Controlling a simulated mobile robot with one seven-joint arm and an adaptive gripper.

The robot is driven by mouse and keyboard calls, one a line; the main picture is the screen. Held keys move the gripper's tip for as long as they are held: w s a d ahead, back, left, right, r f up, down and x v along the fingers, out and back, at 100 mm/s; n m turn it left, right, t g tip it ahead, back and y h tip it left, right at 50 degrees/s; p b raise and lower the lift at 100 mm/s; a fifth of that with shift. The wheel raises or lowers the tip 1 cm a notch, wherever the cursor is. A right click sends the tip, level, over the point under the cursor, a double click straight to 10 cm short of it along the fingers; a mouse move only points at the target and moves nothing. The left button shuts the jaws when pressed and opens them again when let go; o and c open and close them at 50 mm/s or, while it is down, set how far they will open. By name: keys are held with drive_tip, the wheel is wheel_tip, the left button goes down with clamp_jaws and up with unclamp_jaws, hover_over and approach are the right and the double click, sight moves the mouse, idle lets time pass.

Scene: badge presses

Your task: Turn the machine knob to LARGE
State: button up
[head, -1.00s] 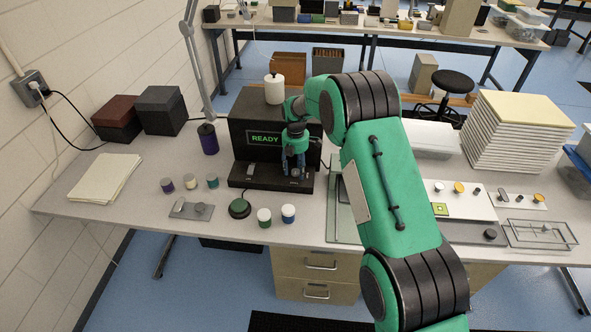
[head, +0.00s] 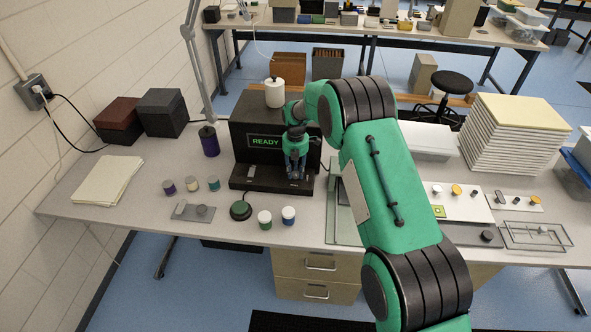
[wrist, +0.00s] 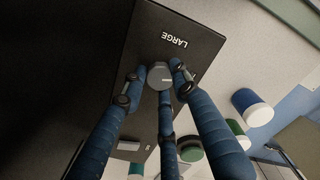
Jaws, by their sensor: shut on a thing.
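The black machine (head: 248,128) stands on the table with a screen reading READY (head: 265,142). My gripper (head: 295,178) points down at the right of its low front base (head: 255,178). In the wrist view, my gripper's blue fingers (wrist: 157,80) are closed around the round grey knob (wrist: 160,74). The printed word LARGE (wrist: 175,40) shows upside down on the dark panel just beyond the knob. Another small mark beside the right finger is mostly hidden. I cannot tell clearly where the knob points.
White-lidded jars, green (head: 265,219) and blue (head: 288,215), stand in front of the machine beside a dark green round button (head: 240,210). A purple canister (head: 209,141) stands left. A glass-like plate (head: 340,215) and parts trays (head: 465,203) lie right.

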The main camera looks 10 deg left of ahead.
sight(296, 174)
drive_tip(key=shift+n, duration=0.3)
drive_tip(key=o, duration=1.1)
drive_tip(key=shift+o, duration=0.2)
wheel_tip(296, 174, up, 12)
